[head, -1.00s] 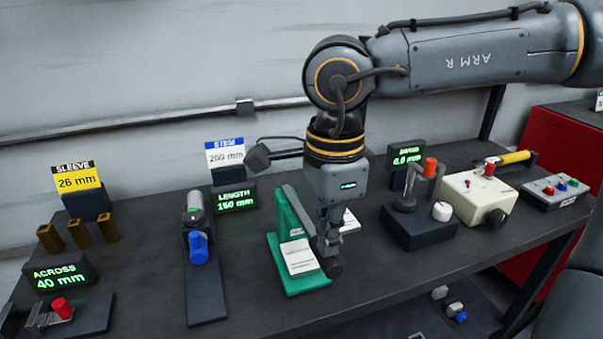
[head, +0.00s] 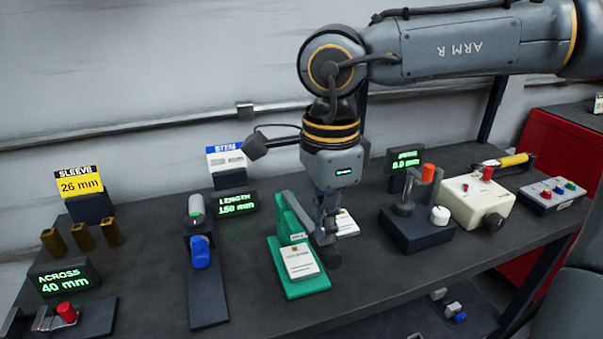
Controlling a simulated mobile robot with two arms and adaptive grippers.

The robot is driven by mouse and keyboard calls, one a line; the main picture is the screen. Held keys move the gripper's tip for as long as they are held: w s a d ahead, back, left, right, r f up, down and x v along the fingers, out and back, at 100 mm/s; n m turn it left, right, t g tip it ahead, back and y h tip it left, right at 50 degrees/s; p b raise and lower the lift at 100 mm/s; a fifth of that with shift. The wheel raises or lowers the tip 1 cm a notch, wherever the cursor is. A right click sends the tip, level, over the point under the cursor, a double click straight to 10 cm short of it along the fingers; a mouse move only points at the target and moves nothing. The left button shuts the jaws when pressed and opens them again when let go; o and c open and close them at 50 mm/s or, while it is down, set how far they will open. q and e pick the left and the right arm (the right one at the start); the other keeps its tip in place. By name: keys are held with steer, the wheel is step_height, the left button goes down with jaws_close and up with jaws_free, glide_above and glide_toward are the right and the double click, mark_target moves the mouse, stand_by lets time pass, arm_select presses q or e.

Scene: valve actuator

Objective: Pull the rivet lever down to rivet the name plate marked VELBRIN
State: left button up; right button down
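The green rivet press (head: 301,287) stands at the middle of the bench. A pale name plate (head: 299,261) with small print and a gold mark lies on its base; the print is too small to read. The grey rivet lever (head: 297,212) slopes from the top of the press toward the front right. My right gripper (head: 327,222) points down at the lever's front end. Its fingers overlap the lever there, and whether they are closed on it is unclear. My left gripper is out of view.
Another pale plate (head: 346,223) lies right of the press. A blue-handled fixture (head: 199,252) stands to the left. Bare bench shows in front.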

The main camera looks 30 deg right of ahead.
steer(key=shift+w+d+r+p, duration=0.1)
steer(key=shift+w+r+p, duration=0.1)
steer(key=shift+r+p, duration=0.3)
steer(key=shift+w+r+p, duration=0.2)
steer(key=shift+r+p, duration=0.05)
steer(key=shift+r, duration=0.3)
arm_select(q)
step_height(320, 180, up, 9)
steer(key=p, duration=0.7)
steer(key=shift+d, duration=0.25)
arm_select(e)
steer(key=w+r, duration=0.3)
steer(key=r, duration=0.5)
steer(key=shift+w+d+r, duration=0.25)
steer(key=shift+d+r, duration=0.15)
arm_select(q)
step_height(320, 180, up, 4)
steer(key=p, duration=0.4)
arm_select(e)
step_height(320, 180, up, 5)
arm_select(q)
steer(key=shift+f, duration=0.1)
